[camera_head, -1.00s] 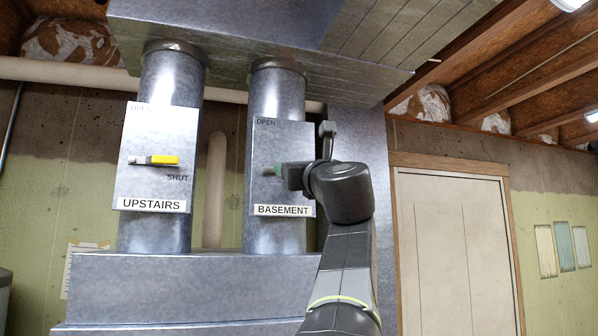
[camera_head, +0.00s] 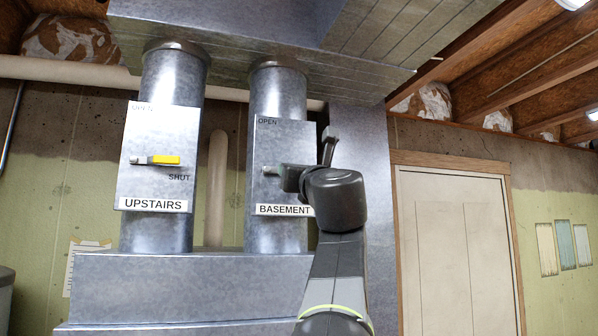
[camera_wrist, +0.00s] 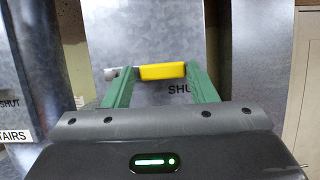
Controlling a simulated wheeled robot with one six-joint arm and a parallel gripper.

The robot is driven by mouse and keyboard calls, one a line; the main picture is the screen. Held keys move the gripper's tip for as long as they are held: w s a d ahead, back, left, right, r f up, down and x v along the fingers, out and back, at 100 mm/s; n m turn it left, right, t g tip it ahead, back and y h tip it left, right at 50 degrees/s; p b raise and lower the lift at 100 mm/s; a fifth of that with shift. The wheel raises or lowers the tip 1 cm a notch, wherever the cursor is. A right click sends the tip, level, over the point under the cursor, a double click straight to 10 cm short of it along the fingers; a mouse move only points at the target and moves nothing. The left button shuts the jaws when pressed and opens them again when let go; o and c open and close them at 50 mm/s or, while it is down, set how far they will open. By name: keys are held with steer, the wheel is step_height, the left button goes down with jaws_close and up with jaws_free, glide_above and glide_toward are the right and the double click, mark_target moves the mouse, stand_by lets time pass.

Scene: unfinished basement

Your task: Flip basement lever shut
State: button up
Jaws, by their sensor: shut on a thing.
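The basement plate (camera_head: 285,135) is a grey metal panel on the right duct, marked OPEN at its top left and BASEMENT at its foot. In the wrist view, the basement lever's yellow handle (camera_wrist: 162,71) lies about level, extending right from its metal pivot (camera_wrist: 111,74). SHUT is printed below its right end, partly hidden by a finger. My gripper (camera_wrist: 160,77) has its green fingers at the two ends of the yellow handle and is shut on it. In the head view, my gripper (camera_head: 279,171) hides most of this lever.
The upstairs plate (camera_head: 150,130) is on the left duct, its yellow lever (camera_head: 165,159) level and pointing right, just above SHUT. A metal plenum (camera_head: 180,285) lies below the ducts. A pale door (camera_head: 455,250) is on the right. A pipe (camera_head: 217,190) stands between the ducts.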

steer(key=o, duration=1.3)
steer(key=shift+w+d, duration=0.1)
steer(key=shift+d, duration=0.1)
steer(key=shift+f, duration=0.1)
steer(key=b+v, duration=0.4)
steer(key=v, duration=0.9)
steer(key=shift+s+f+b, duration=0.1)
steer(key=shift+s+b, duration=0.3)
steer(key=p+x, duration=0.4)
steer(key=x, duration=1)
steer(key=shift+p, duration=0.4)
steer(key=shift+s, duration=0.15)
